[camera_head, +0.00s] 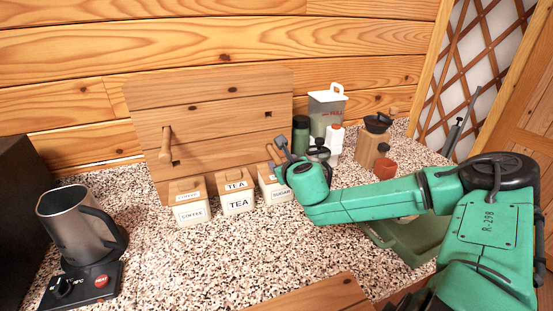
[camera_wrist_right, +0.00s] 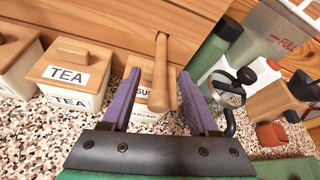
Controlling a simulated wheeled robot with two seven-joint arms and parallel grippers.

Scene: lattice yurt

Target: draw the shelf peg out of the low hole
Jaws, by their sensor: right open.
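A wooden shelf peg (camera_wrist_right: 160,75) sticks out of a hole in the plank board in the right wrist view. In the head view this peg (camera_head: 272,153) shows low on the board's right side, partly behind my right gripper (camera_head: 281,158). My right gripper (camera_wrist_right: 160,82) is open, with one purple finger on each side of the peg and gaps showing between. A second peg (camera_head: 166,144) sticks out of the plank board (camera_head: 205,132) farther left. My left gripper is out of view.
Coffee (camera_head: 191,203), tea (camera_head: 237,197) and sugar (camera_head: 269,186) canisters stand below the board, the sugar one close under my gripper. A green bottle (camera_head: 301,134) and other jars stand right. A kettle (camera_head: 80,227) is at left; the front-middle counter is clear.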

